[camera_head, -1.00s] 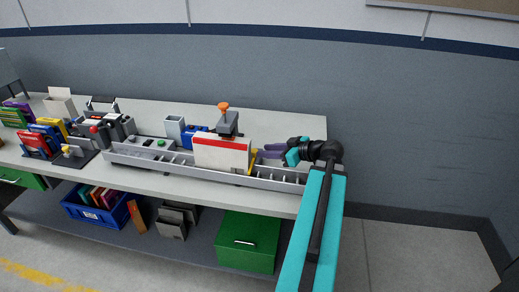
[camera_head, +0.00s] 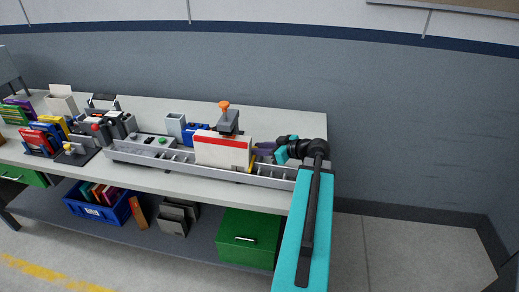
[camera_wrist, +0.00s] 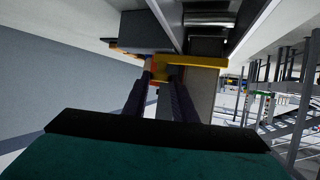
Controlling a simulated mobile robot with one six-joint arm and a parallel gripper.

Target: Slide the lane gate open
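A long grey lane tray (camera_head: 205,172) runs along the bench. A white panel with a red top stripe (camera_head: 222,150) stands upright in it. A small yellow piece, which looks like the lane gate (camera_head: 251,166), shows at the panel's right edge, partly hidden. In the wrist view a yellow bar (camera_wrist: 192,62) crosses just ahead of the fingers. My gripper (camera_head: 262,150) is at the tray's right part, beside the panel. In the wrist view its two dark fingers (camera_wrist: 160,76) are apart, with an orange-yellow part at or just beyond their tips; contact is unclear.
A grey stamp-like tool with an orange knob (camera_head: 225,107) rises behind the panel. A blue item (camera_head: 195,133) and a grey open cup (camera_head: 175,125) stand to its left. Several books and tools crowd the bench's left. The bench's back right is clear.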

